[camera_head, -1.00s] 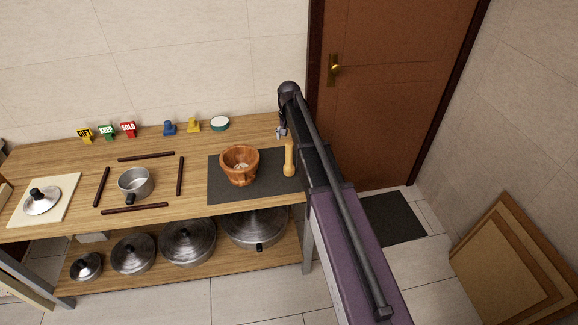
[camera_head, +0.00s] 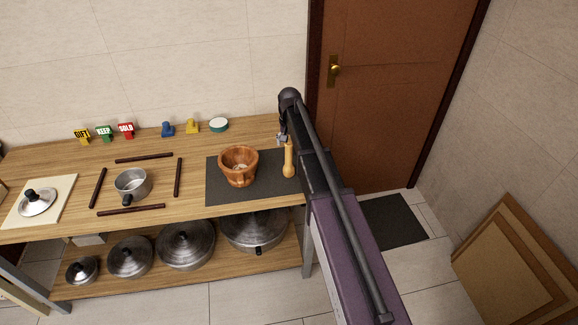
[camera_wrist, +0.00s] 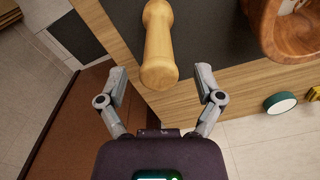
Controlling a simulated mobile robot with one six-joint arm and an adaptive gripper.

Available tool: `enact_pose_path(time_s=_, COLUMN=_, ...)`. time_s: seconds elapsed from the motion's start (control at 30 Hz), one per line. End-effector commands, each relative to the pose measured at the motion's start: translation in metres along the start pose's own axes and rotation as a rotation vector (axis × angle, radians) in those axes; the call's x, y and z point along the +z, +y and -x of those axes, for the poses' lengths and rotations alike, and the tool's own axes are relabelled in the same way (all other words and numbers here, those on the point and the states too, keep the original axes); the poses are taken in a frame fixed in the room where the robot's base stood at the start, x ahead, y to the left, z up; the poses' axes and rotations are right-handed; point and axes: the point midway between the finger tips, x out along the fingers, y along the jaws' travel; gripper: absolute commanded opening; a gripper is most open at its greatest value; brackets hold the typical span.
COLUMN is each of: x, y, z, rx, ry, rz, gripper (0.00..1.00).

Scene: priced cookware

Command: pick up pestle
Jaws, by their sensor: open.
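The pestle (camera_head: 289,160) is pale wood with a knobbed end. It stands or lies at the right end of the table by the dark mat; its pose is hard to tell. In the wrist view the pestle (camera_wrist: 158,48) has its rounded end pointing toward my gripper (camera_wrist: 162,88). The two fingers are open, one on each side of the line of the pestle, with nothing between the tips that I can see touching. In the head view my gripper (camera_head: 283,138) is small and partly hidden by my arm, just behind the pestle.
A brown wooden mortar (camera_head: 238,166) stands on the dark mat (camera_head: 218,192), left of the pestle; it also shows in the wrist view (camera_wrist: 285,40). A green-rimmed round item (camera_head: 218,125) sits at the table's back. A small pot (camera_head: 131,185) stands further left.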

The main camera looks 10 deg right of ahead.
Motion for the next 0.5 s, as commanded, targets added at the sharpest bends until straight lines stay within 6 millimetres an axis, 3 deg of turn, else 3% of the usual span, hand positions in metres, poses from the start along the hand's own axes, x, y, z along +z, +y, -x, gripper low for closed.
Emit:
enact_pose_path(time_s=0.2, x=0.001, y=0.001, z=-0.021, rx=0.000, ry=0.000, rz=0.000, gripper=0.85)
enact_pose_path(time_s=0.5, x=0.001, y=0.001, z=-0.030, rx=0.000, ry=0.000, rz=0.001, gripper=0.85)
